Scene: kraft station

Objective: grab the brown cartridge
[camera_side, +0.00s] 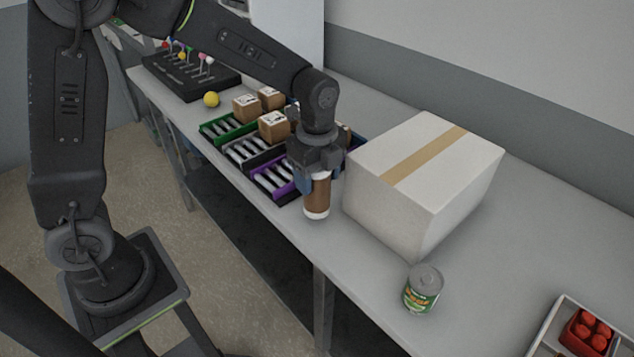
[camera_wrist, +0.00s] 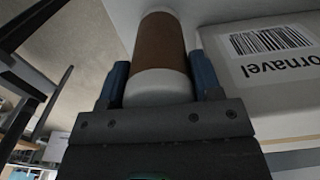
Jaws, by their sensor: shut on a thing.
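The brown cartridge (camera_side: 318,194) is a brown cylinder with white ends, upright at the table's front edge, left of the large white box. My gripper (camera_side: 316,178) is above it with its blue fingers on either side of it, shut on it. In the wrist view the cartridge (camera_wrist: 160,52) lies between the two blue fingers of my gripper (camera_wrist: 160,82). I cannot tell whether its lower end touches the table.
A large white box (camera_side: 400,208) with a tan tape strip stands close at the right. A green-labelled can (camera_side: 422,290) is nearer the front. Green, white and purple trays (camera_side: 262,186) of white tubes and small brown boxes (camera_side: 246,108) lie to the left. A yellow ball (camera_side: 211,99) sits beyond.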

